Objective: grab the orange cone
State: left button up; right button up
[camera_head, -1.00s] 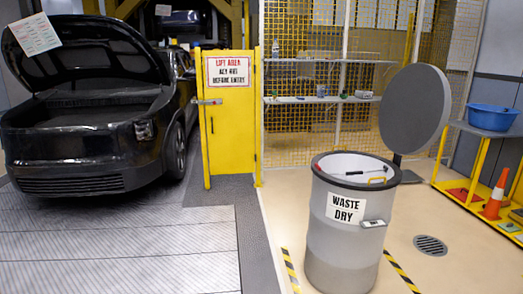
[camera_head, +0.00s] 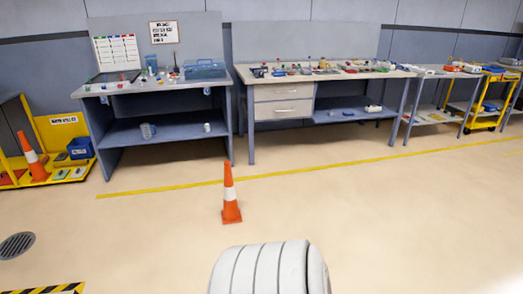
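An orange cone (camera_head: 230,196) with a white band stands upright on the open floor, near the middle of the view and in front of the workbenches. A second orange cone (camera_head: 31,158) with a white band stands on the lower shelf of a yellow rack at the far left. A white ribbed rounded part, which looks like one of my arm links, shows at the bottom centre, just short of the floor cone. Neither of my grippers is in view.
A bench (camera_head: 165,86) and a longer bench with drawers (camera_head: 330,76) line the wall, covered with small items. A yellow trolley (camera_head: 490,105) stands far right. The yellow rack (camera_head: 55,129) is left, with a floor drain (camera_head: 17,245) before it. Floor around the cone is clear.

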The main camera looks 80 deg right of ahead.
aim_at(231, 214)
jog(key=z, duration=2.4)
jog(key=i+j, duration=0.15)
jog(key=i, duration=0.5)
jog(key=i+j, duration=0.15)
jog(key=i, duration=0.5)
jog(key=i+j, duration=0.15)
jog(key=i, duration=0.5)
